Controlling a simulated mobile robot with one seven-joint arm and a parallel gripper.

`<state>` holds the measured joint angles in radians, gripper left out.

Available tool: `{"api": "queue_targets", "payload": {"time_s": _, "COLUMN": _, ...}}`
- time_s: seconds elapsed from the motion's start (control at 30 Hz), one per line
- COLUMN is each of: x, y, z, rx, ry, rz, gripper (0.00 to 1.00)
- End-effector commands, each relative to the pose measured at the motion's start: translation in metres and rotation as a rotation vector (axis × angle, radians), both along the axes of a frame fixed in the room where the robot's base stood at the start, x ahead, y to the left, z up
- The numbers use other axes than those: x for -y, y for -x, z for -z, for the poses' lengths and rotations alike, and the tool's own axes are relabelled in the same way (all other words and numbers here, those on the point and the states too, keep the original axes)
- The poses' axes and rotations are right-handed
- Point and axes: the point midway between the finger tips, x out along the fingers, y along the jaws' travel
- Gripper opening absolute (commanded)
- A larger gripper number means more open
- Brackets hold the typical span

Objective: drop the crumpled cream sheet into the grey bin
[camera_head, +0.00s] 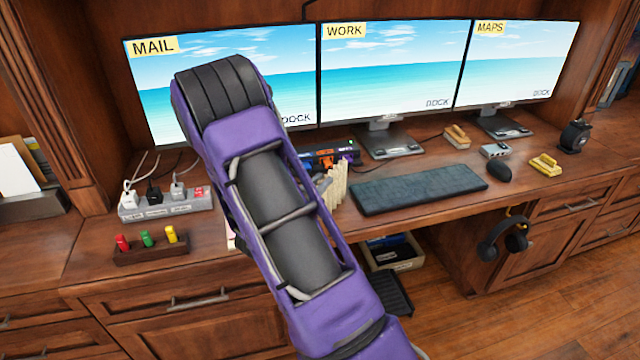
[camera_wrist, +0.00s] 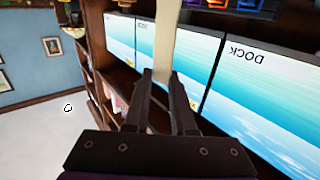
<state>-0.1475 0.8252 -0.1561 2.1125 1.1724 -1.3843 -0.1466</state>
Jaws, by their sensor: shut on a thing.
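In the wrist view my gripper (camera_wrist: 162,78) is shut on a pale cream strip, the crumpled cream sheet (camera_wrist: 165,40), which stands out past the fingertips to the top edge. In the head view my purple arm hides the gripper. A jagged, folded cream piece (camera_head: 335,187) shows just right of the arm, above the desk's front part; it looks like the same sheet, partly hidden. I cannot make out a grey bin in either view.
Three monitors (camera_head: 395,70) line the back of the desk. A power strip (camera_head: 165,203) and a block with coloured pieces (camera_head: 150,248) lie left of the arm. Below the desk sits an open box (camera_head: 398,266); headphones (camera_head: 505,237) hang nearby.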

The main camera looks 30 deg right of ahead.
Motion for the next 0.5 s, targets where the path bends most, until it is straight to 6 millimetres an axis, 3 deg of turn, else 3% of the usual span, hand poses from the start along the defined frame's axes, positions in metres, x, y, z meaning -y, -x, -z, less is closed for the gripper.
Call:
{"api": "queue_targets", "payload": {"time_s": 0.17, "x": -0.0001, "y": 0.0002, "z": 0.0048, "rx": -0.001, "ry": 0.000, "rz": 0.000, "gripper": 0.00}}
{"api": "queue_targets", "payload": {"time_s": 0.2, "x": 0.0000, "y": 0.0001, "z": 0.0046, "rx": -0.001, "ry": 0.000, "rz": 0.000, "gripper": 0.25}}
{"api": "queue_targets", "payload": {"time_s": 0.33, "x": 0.0000, "y": 0.0001, "z": 0.0034, "rx": -0.001, "ry": 0.000, "rz": 0.000, "gripper": 0.49}}
{"api": "queue_targets", "payload": {"time_s": 0.37, "x": 0.0000, "y": 0.0002, "z": 0.0034, "rx": -0.001, "ry": 0.000, "rz": 0.000, "gripper": 0.54}}
{"api": "queue_targets", "payload": {"time_s": 0.5, "x": 0.0000, "y": 0.0001, "z": 0.0034, "rx": -0.001, "ry": 0.000, "rz": 0.000, "gripper": 0.54}}
